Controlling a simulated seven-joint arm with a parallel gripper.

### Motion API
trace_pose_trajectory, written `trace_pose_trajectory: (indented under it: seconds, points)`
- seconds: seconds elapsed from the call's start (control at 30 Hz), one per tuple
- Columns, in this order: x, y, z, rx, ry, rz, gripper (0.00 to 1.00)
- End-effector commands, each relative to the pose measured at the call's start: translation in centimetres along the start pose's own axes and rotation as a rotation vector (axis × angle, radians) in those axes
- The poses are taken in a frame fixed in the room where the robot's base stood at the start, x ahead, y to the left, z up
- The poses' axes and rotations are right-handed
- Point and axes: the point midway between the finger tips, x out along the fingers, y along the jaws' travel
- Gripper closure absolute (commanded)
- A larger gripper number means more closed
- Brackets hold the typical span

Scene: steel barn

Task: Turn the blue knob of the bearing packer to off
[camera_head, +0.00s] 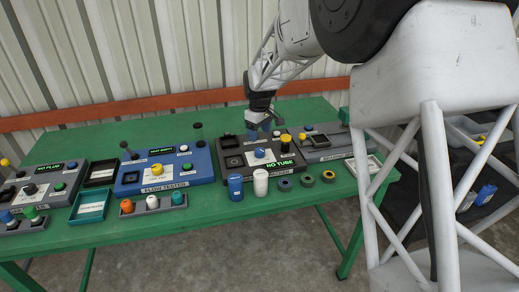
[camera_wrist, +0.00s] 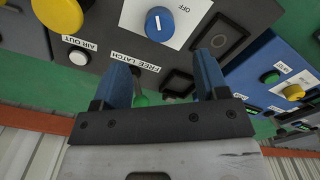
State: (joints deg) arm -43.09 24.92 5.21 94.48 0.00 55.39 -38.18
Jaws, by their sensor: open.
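The bearing packer (camera_head: 288,170) is a dark box on the green table, with a lit "NO TUBE" display. Its blue knob (camera_head: 260,153) sits on a white plate, also seen in the wrist view (camera_wrist: 160,24). There the knob's white line runs roughly up and down the picture, and the word OFF lies at its upper right. My gripper (camera_head: 259,128) is behind the knob and above the packer's back part. In the wrist view my gripper (camera_wrist: 162,62) is open with nothing between its blue fingers. The knob lies just beyond the fingertips, apart from them.
A yellow button (camera_wrist: 58,12) and a white button (camera_wrist: 78,58) flank the knob on the packer. The blue flow tester (camera_head: 163,172) stands left, a grey box (camera_head: 325,143) right. A blue cup (camera_head: 235,188), a white container (camera_head: 261,183) and several rings stand in front.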

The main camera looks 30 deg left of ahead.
Motion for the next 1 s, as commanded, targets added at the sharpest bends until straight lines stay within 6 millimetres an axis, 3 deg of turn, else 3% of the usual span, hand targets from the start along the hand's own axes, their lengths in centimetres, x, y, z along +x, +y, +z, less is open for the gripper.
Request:
trace_pose_trajectory:
  seconds: [0.37,1.0]
  points:
    - [1.1,0.0,0.1,0.001,-0.002,-0.001,0.33]
    - [7.5,0.0,0.0,0.000,0.001,-0.001,0.33]
